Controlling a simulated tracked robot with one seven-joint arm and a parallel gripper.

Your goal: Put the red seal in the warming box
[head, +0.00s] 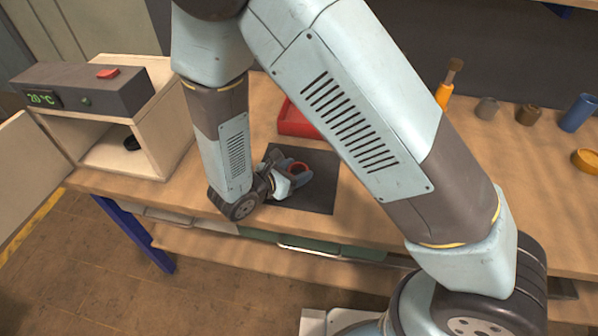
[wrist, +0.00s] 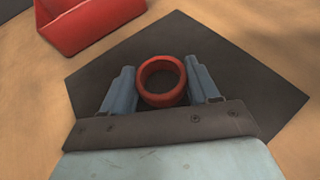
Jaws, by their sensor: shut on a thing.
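The red seal (wrist: 163,99) is a ring standing between the two fingers of my gripper (wrist: 161,84), which is shut on it. In the head view the seal (head: 301,165) shows at my gripper's fingertips, over the dark mat (head: 321,192). I cannot tell whether the seal still touches the mat. The warming box (head: 174,140) stands at the left end of the bench, its door (head: 30,170) swung open to the left. Its dark top panel reads 20 °C. A small black round thing (head: 131,143) is inside, partly hidden by the side wall.
A red tray (wrist: 95,35) lies just beyond the mat; my arm partly hides it in the head view. An orange-handled tool (head: 443,95), small pots (head: 487,107), a blue cup (head: 578,112) and an orange dish (head: 586,160) stand at the right. Bench between mat and box looks clear.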

